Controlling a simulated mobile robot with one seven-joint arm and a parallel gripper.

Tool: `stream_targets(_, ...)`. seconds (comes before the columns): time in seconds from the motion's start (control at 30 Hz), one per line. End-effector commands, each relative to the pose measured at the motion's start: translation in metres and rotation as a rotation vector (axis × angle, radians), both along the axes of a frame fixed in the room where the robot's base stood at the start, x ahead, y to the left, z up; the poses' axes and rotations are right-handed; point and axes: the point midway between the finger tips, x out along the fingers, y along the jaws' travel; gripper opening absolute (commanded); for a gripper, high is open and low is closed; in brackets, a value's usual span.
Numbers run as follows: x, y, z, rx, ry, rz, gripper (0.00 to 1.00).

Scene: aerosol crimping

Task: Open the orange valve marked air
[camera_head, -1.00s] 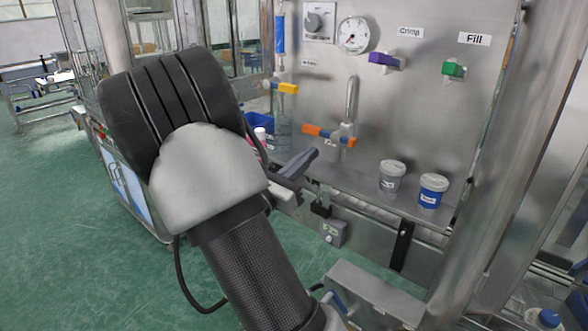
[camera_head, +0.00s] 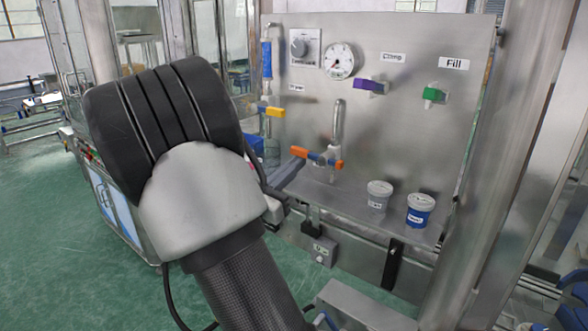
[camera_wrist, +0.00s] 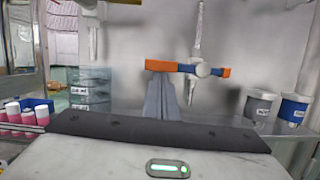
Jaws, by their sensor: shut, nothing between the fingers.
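The orange valve (camera_head: 328,161) has a horizontal handle with orange ends and a blue middle, on a steel pipe in front of the metal panel. It also shows in the wrist view (camera_wrist: 160,65), its handle level. Its label cannot be read here. My gripper (camera_wrist: 161,82) is shut and empty, with its fingertips just below the left part of the handle. In the head view my gripper (camera_head: 297,164) is close to the handle's left end, partly behind my wrist. Whether the fingers touch the handle I cannot tell.
A yellow-handled valve (camera_head: 271,112) is to the left, with a purple valve (camera_head: 370,87) and green valve (camera_head: 434,94) higher right. A gauge (camera_head: 339,61) and dial (camera_head: 299,48) are above. A grey tub (camera_head: 379,195) and blue tub (camera_head: 420,210) stand on the shelf to the right.

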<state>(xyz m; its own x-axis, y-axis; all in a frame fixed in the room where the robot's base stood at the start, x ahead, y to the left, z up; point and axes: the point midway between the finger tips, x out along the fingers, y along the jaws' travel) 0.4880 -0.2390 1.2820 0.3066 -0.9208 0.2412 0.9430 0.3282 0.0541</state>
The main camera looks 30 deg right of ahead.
Motion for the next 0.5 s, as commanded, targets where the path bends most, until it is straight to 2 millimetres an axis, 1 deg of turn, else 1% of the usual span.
stream_targets(0.27, 0.002, 0.001, 0.004, 0.017, -0.055, 0.002, 0.0)
stream_targets(0.5, 0.005, 0.002, 0.013, 0.063, -0.186, 0.001, 0.0)
